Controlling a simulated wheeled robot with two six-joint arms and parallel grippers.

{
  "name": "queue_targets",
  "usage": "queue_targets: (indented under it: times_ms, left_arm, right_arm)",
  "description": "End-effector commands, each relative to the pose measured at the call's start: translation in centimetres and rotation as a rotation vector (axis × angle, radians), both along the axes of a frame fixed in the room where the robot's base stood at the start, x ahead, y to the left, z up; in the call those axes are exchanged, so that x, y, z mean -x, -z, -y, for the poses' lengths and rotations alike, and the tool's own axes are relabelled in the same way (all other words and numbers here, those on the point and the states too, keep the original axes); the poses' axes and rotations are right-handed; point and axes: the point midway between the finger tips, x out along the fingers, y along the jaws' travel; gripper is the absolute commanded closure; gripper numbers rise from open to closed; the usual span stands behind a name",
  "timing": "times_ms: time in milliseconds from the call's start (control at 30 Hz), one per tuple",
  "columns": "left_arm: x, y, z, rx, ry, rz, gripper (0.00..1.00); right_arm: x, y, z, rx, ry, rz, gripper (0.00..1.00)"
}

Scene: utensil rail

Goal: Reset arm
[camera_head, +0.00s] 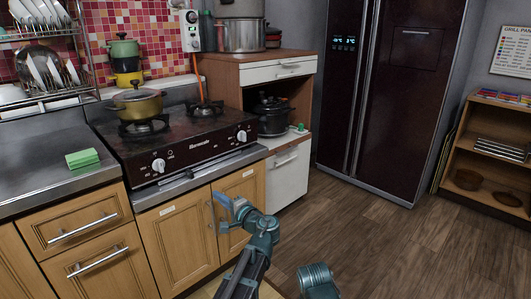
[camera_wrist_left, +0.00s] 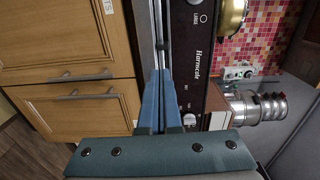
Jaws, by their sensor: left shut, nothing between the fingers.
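My left gripper (camera_head: 221,200) is in front of the cabinet doors below the stove, with its blue fingers pointing up and to the left. In the left wrist view its two fingers (camera_wrist_left: 160,100) are together with nothing between them. A rounded teal part of my other arm (camera_head: 318,281) shows at the bottom edge; its gripper is out of view.
The stove (camera_head: 190,135) carries a yellow pot (camera_head: 138,104). A green sponge (camera_head: 82,158) lies on the steel counter (camera_head: 30,165). A black pot (camera_head: 272,117) stands in the cabinet at right. The wooden floor (camera_head: 370,240) is clear before the dark fridge (camera_head: 390,90).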

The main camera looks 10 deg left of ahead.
Motion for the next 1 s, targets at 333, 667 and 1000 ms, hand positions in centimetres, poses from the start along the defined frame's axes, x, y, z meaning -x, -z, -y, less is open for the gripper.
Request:
queue_targets:
  times_ms: [333,667,1000]
  left_arm:
    - [11.1,12.9,5.3,0.612,-0.158,-0.224,1.00]
    - [22.5,20.2,15.2,1.081,-0.262,-0.572,1.00]
    - [27.3,17.1,19.7,1.245,-0.288,-0.743,1.00]
  right_arm:
    - [0.0,0.0,0.0,0.000,0.000,0.000,0.00]
    - [0.0,0.0,0.0,0.000,0.000,0.000,0.00]
    - [0.0,-4.1,0.0,-0.001,0.001,0.000,0.00]
